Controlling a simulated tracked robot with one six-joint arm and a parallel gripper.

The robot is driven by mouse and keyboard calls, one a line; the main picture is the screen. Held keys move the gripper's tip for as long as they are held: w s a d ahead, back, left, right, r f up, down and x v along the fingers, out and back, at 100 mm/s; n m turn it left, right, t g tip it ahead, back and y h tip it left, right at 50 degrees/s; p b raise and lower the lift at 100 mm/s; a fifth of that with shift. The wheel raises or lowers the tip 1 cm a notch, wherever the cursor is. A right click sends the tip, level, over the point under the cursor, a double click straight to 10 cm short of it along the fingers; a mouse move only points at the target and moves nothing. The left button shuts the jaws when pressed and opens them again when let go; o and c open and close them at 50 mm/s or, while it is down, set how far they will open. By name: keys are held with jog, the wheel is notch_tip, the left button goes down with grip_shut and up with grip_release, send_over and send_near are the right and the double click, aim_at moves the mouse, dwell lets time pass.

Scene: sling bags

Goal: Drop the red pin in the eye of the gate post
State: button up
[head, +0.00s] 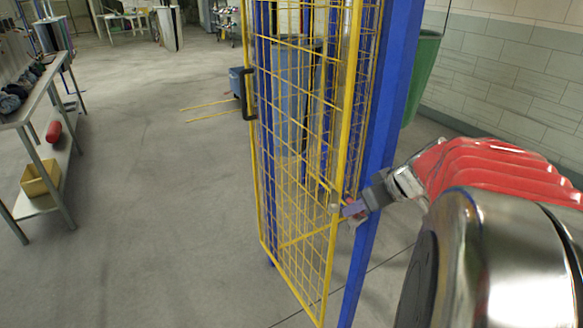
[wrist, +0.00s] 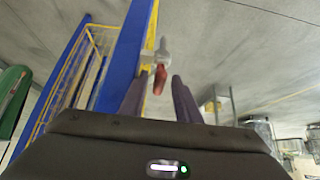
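The red pin (wrist: 160,80) shows in the wrist view between the tips of my open gripper (wrist: 157,84), with a visible gap on each side. It meets a small grey metal fitting (wrist: 162,54) at the edge of the blue gate post (wrist: 127,50). I cannot tell whether the pin sits in the eye. In the head view, my gripper (head: 354,209) is beside the yellow mesh gate (head: 345,110) and the blue post (head: 392,100). The pin and the eye are mostly hidden or too small there.
A black handle (head: 249,94) is on the gate's left edge. A green bin (head: 421,75) is behind the post.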

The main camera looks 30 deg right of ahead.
jog(key=shift+d+r, duration=0.1)
jog(key=v, duration=1.3)
jog(key=shift+s+r, duration=0.15)
jog(key=shift+s, duration=0.15)
